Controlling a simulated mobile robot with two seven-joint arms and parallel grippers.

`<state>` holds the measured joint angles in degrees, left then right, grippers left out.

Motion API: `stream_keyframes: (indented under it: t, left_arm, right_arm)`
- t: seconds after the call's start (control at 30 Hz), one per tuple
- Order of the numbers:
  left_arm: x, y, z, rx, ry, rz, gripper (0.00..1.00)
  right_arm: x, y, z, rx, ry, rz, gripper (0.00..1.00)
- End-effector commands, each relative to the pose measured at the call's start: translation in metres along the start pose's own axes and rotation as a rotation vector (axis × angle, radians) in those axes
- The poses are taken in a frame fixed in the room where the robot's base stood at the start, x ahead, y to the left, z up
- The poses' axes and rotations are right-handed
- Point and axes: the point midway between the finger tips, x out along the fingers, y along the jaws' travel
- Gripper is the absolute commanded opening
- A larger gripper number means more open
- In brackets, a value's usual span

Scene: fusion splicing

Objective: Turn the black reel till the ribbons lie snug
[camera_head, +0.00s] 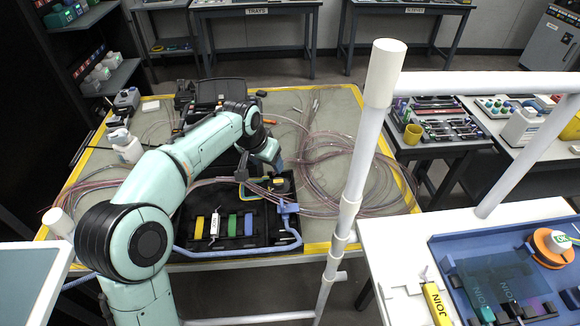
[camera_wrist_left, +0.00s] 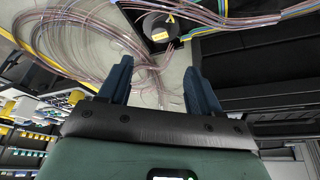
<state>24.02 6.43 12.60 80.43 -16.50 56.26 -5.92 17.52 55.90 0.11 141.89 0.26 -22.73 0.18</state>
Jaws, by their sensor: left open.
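The black reel (camera_wrist_left: 152,22) with a yellow label shows at the top of the left wrist view. In the head view it (camera_head: 280,187) is partly hidden under my left gripper (camera_head: 276,166). In the left wrist view my left gripper (camera_wrist_left: 159,68) has its two blue fingers apart, with nothing between them; the reel lies beyond the tips. Pinkish ribbons (camera_head: 335,150) spread in wide loose loops to the right of the reel. In the left wrist view the ribbons (camera_wrist_left: 85,30) run past the reel. My right gripper is not in view.
A black tray (camera_head: 190,238) with coloured bars and a blue tube stands at the mat's front. A white rail frame (camera_head: 354,175) rises on the right. A white bench with a blue tray (camera_head: 450,255) is at the lower right.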

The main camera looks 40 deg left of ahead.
Motion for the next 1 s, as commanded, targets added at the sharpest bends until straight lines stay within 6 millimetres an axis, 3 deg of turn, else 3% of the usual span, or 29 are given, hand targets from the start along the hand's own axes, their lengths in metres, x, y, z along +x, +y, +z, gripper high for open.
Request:
stream_keyframes:
  t: [0.27,0.7,1.0]
  left_arm:
    - [0.026,0.000,0.001,-0.001,-0.004,0.001,0.64]
    - [0.113,0.000,0.001,0.000,-0.002,0.001,0.64]
    - [0.134,0.000,0.000,0.000,0.000,0.000,0.64]
  right_arm:
    - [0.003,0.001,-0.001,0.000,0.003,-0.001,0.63]
    - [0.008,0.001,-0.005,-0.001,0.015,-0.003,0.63]
    - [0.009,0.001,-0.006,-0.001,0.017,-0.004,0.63]
